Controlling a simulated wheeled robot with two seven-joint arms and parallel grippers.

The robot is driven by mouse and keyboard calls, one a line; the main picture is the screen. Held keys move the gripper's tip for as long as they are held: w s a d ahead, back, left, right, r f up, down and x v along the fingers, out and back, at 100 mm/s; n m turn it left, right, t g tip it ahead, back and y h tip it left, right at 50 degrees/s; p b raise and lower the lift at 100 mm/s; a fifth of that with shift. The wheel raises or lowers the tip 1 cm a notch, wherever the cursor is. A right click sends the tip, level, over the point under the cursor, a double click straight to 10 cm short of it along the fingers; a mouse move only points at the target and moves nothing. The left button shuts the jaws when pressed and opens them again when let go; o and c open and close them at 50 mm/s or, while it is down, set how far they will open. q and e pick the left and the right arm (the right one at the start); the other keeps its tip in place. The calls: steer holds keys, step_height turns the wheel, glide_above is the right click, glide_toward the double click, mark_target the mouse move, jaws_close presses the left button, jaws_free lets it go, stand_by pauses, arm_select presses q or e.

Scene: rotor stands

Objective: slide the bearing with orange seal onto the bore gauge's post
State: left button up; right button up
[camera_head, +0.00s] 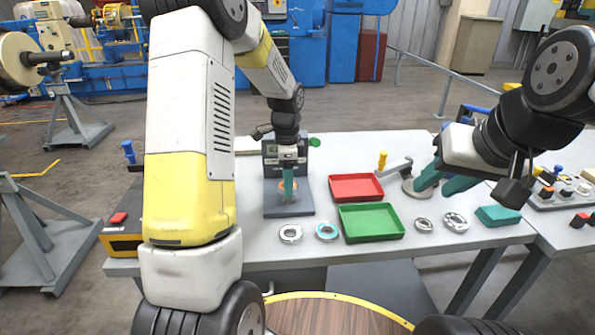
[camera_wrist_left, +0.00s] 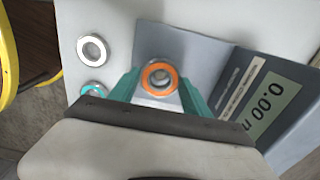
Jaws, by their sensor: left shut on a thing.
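The bearing with orange seal (camera_head: 283,186) is between the teal fingers of my left gripper (camera_head: 289,184), which is shut on it. In the left wrist view the orange ring (camera_wrist_left: 147,78) faces the camera between the fingertips of the left gripper (camera_wrist_left: 160,84). A grey post end (camera_wrist_left: 160,77) shows inside its bore, so the ring lines up with or is around the post; how far down it sits I cannot tell. The bore gauge (camera_head: 271,150) stands behind, its base plate (camera_head: 289,209) below. Its display (camera_wrist_left: 273,110) reads 0.00. My right gripper (camera_head: 443,182) is open and empty at the right.
A white-faced bearing (camera_head: 291,240) and a teal-sealed bearing (camera_head: 327,239) lie in front of the gauge. A red tray (camera_head: 356,199) and a green tray (camera_head: 371,239) lie to its right.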

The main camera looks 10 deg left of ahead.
arm_select(q)
steer(key=shift+f, duration=0.25)
steer(key=shift+f, duration=0.3)
steer(key=shift+f, duration=0.25)
steer(key=shift+f, duration=0.85)
steer(key=shift+f, duration=0.15)
steer(key=o, duration=1.8)
steer(key=shift+c, duration=0.2)
